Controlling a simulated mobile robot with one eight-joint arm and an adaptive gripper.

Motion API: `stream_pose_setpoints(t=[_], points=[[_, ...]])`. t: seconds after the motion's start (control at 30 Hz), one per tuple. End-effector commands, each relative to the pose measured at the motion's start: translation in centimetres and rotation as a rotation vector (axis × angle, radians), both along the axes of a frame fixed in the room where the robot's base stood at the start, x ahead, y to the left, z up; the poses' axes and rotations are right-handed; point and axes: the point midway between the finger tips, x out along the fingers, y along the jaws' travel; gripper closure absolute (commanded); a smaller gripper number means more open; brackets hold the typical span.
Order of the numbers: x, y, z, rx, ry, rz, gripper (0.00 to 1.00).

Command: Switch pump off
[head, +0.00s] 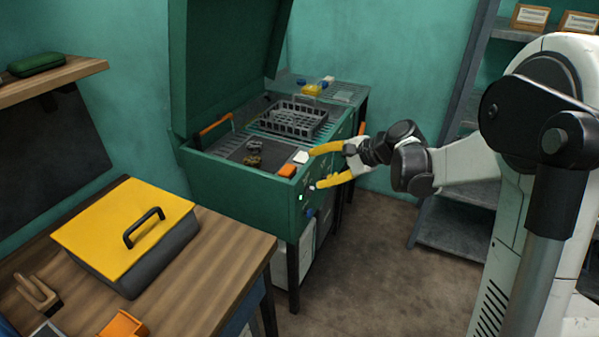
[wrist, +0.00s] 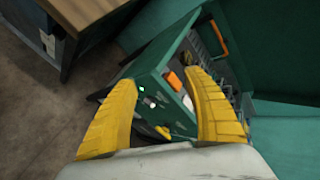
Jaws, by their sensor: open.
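A green washing machine (head: 235,190) with a raised lid stands against the back wall. Its front panel (wrist: 150,95) shows between my fingers in the wrist view, with small white fittings (wrist: 150,102) on it; I cannot tell which is the pump switch. In the head view, a blue knob (head: 310,212) sits low at the panel's right end. My gripper (head: 315,168) is open and empty, its yellow fingers pointing at the panel's right part. It also shows in the wrist view (wrist: 161,78). Whether a finger touches the panel is unclear.
An orange block (head: 287,170) and a white block lie on the machine's front rim. A black basket (head: 293,118) sits inside. A wooden bench (head: 215,255) with a yellow-lidded box (head: 125,230) stands at front left. Grey shelves (head: 465,150) stand behind my arm. The floor between is clear.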

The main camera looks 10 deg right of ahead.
Motion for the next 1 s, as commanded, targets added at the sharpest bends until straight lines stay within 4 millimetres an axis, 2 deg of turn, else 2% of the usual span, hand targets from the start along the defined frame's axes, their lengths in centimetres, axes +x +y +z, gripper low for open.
stream_pose_setpoints(t=[0.03, 0.1, 0.3, 0.5, 0.6, 0.8, 1.0], points=[[1.8, -0.9, -1.7, 0.073, 0.019, -0.030, 0.41], [3.7, -1.8, -3.7, 0.189, 0.050, -0.068, 0.41], [7.4, -5.1, -10.3, 0.516, 0.132, -0.148, 0.41], [7.8, -8.1, -16.6, 0.794, 0.198, -0.178, 0.41], [7.3, -9.0, -18.7, 0.884, 0.219, -0.179, 0.41], [6.9, -9.3, -20.2, 0.955, 0.237, -0.175, 0.41], [8.6, -6.9, -20.4, 0.955, 0.239, -0.173, 0.41]])
